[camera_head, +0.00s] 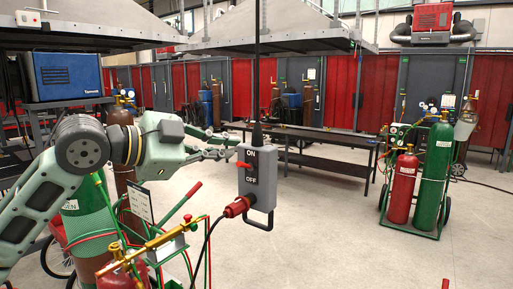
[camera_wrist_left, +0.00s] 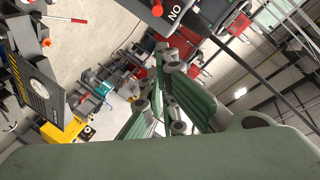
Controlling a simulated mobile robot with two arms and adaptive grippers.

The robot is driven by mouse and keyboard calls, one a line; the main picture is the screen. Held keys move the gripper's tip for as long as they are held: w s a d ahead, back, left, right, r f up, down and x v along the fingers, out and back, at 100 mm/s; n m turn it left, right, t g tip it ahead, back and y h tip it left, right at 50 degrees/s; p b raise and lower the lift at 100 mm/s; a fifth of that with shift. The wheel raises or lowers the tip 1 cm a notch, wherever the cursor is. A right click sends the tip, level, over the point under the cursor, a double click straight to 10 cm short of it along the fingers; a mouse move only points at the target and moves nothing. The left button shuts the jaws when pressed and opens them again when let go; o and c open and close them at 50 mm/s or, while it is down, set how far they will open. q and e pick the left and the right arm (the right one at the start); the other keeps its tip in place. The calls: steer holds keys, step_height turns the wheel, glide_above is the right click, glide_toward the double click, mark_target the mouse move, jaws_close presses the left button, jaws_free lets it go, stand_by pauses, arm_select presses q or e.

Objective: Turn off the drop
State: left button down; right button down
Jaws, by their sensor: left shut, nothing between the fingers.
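The drop is a grey box (camera_head: 262,185) hanging from a black cable in the middle of the head view. Its front is marked ON above and OFF below. A red switch lever (camera_head: 244,165) sticks out between the labels, just under ON. A red plug (camera_head: 238,206) sits at its lower left. My left gripper (camera_head: 232,148) is shut and empty, at the upper left of the box near the lever. Contact cannot be told. In the left wrist view, the shut fingers (camera_wrist_left: 168,75) are below the box (camera_wrist_left: 178,10) and its red lever (camera_wrist_left: 157,10). My right gripper is not in view.
A cart with red and green gas cylinders (camera_head: 433,180) stands at right. Another cylinder cart with a yellow-handled torch (camera_head: 150,245) is below my left arm. A dark bench (camera_head: 320,150) stands behind the box.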

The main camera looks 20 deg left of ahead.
arm_select(q)
steer(key=shift+s+d+r+m, duration=0.3)
steer(key=shift+s+d+r, duration=0.15)
steer(key=shift+s, duration=0.05)
steer(key=shift+w, duration=0.1)
